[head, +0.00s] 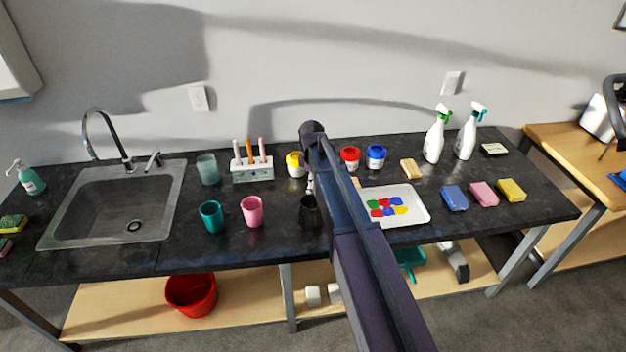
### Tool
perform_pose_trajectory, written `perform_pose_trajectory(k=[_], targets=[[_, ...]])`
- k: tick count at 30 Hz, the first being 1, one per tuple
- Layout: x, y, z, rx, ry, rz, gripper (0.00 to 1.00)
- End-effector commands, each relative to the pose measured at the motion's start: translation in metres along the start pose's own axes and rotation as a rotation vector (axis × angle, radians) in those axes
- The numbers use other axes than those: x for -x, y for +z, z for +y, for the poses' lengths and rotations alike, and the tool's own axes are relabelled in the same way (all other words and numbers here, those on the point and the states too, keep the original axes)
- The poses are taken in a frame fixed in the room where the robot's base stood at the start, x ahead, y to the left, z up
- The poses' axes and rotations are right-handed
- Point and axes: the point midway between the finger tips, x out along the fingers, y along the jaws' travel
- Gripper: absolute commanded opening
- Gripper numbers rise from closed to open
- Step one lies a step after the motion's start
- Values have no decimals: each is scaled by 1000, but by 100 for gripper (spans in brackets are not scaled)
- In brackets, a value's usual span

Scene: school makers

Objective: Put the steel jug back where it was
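I cannot clearly make out a steel jug on the dark counter (130,262). My arm reaches from the bottom right up over the middle of the counter. My gripper (309,206) is a dark, small shape left of the arm, low over the counter, right of the pink cup (252,211). The arm hides part of it, and I cannot tell whether its fingers hold anything. A shiny metal object (597,118) stands on the wooden table at the far right, partly cut off; I cannot tell whether it is a jug.
A teal cup (211,216) and a grey-green tumbler (207,169) stand right of the sink (112,205). A white paint tray (412,212), paint pots, sponges and two spray bottles (435,136) fill the right side. A brush holder (252,170) stands at the back.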

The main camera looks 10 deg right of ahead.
Motion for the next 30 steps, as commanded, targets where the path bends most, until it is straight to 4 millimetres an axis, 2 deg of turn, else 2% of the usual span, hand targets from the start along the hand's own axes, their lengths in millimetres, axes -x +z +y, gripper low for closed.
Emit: perform_pose_trajectory(k=[1, 6, 30], targets=[[6, 0, 0, 0, 0, 0, 43], [10, 0, 0, 0, 0, 0, 43], [11, 2, -4, -14, -1, 0, 43]])
